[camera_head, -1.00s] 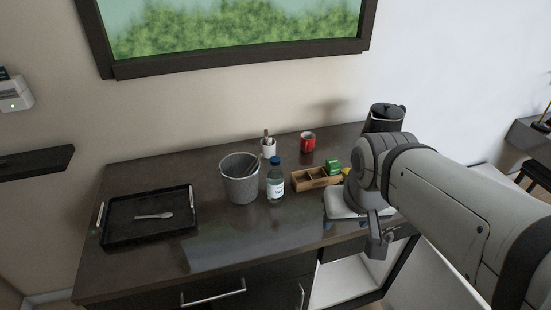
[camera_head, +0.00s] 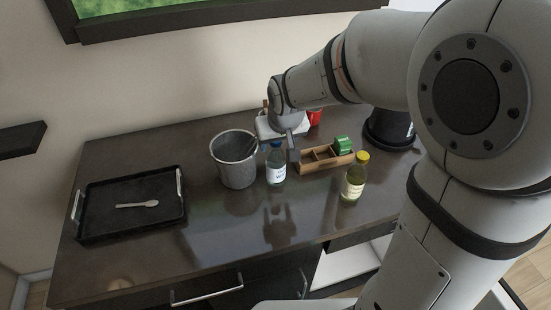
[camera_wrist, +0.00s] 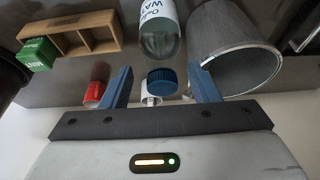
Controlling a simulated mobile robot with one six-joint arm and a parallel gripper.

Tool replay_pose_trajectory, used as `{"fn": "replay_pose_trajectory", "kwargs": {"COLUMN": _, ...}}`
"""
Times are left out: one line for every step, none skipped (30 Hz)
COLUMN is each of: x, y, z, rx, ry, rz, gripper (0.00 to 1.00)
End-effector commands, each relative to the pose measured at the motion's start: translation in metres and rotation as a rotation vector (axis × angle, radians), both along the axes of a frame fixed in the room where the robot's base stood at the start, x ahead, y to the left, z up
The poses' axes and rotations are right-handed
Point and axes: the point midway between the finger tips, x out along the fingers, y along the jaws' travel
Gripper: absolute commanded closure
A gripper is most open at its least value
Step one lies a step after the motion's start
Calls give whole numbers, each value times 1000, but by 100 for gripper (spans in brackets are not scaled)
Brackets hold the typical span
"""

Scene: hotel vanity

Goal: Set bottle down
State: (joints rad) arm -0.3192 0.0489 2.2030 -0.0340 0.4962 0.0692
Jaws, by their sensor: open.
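A clear bottle with a blue cap and a white water label (camera_head: 276,168) stands upright on the dark counter, just right of the grey bucket. My gripper (camera_head: 280,147) is above it, partly covering its top. In the wrist view, the bottle (camera_wrist: 160,34) points its blue cap toward my open gripper (camera_wrist: 161,72). The cap lies between the two blue fingers, with a visible gap on each side. A second bottle, yellow-capped with yellowish contents (camera_head: 354,180), stands upright to the right, in front of the wooden organizer.
The bucket (camera_head: 234,162) is close on the left, the wooden organizer (camera_head: 311,165) with a green box (camera_head: 343,145) close on the right. A red can (camera_head: 315,117) and dark kettle (camera_head: 388,131) stand behind. A black tray (camera_head: 100,222) holds a spoon (camera_head: 137,205). The front-middle counter is clear.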

Motion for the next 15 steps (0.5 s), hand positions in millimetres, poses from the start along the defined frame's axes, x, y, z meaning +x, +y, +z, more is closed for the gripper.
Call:
{"fn": "replay_pose_trajectory", "kwargs": {"x": 2, "y": 2, "z": -6, "rx": -2, "ry": 7, "rz": 1, "gripper": 45}}
{"fn": "replay_pose_trajectory", "kwargs": {"x": 4, "y": 3, "z": -10, "rx": -2, "ry": 6, "rz": 1, "gripper": 45}}
{"fn": "replay_pose_trajectory", "kwargs": {"x": 6, "y": 4, "z": -15, "rx": -2, "ry": 7, "rz": 1, "gripper": 45}}
{"fn": "replay_pose_trajectory", "kwargs": {"x": 8, "y": 4, "z": -19, "rx": -2, "ry": 6, "rz": 1, "gripper": 45}}
{"fn": "replay_pose_trajectory", "kwargs": {"x": 9, "y": 5, "z": -23, "rx": -2, "ry": 5, "rz": 1, "gripper": 45}}
{"fn": "replay_pose_trajectory", "kwargs": {"x": 11, "y": 5, "z": -27, "rx": -2, "ry": 6, "rz": 1, "gripper": 45}}
{"fn": "replay_pose_trajectory", "kwargs": {"x": 12, "y": 5, "z": -29, "rx": -1, "ry": 4, "rz": 1, "gripper": 45}}
{"fn": "replay_pose_trajectory", "kwargs": {"x": 13, "y": 6, "z": -31, "rx": -1, "ry": 3, "rz": 1, "gripper": 45}}
{"fn": "replay_pose_trajectory", "kwargs": {"x": 14, "y": 6, "z": -33, "rx": -1, "ry": 3, "rz": 1, "gripper": 45}}
{"fn": "replay_pose_trajectory", "kwargs": {"x": 14, "y": 6, "z": -34, "rx": -1, "ry": 3, "rz": 1, "gripper": 45}}
{"fn": "replay_pose_trajectory", "kwargs": {"x": 14, "y": 6, "z": -35, "rx": -1, "ry": 3, "rz": 1, "gripper": 45}}
{"fn": "replay_pose_trajectory", "kwargs": {"x": 14, "y": 6, "z": -35, "rx": -1, "ry": 2, "rz": 1, "gripper": 45}}
{"fn": "replay_pose_trajectory", "kwargs": {"x": 15, "y": 6, "z": -35, "rx": -1, "ry": 2, "rz": 1, "gripper": 45}}
{"fn": "replay_pose_trajectory", "kwargs": {"x": 15, "y": 6, "z": -35, "rx": -1, "ry": 1, "rz": 1, "gripper": 45}}
{"fn": "replay_pose_trajectory", "kwargs": {"x": 14, "y": 6, "z": -35, "rx": -1, "ry": 1, "rz": 1, "gripper": 45}}
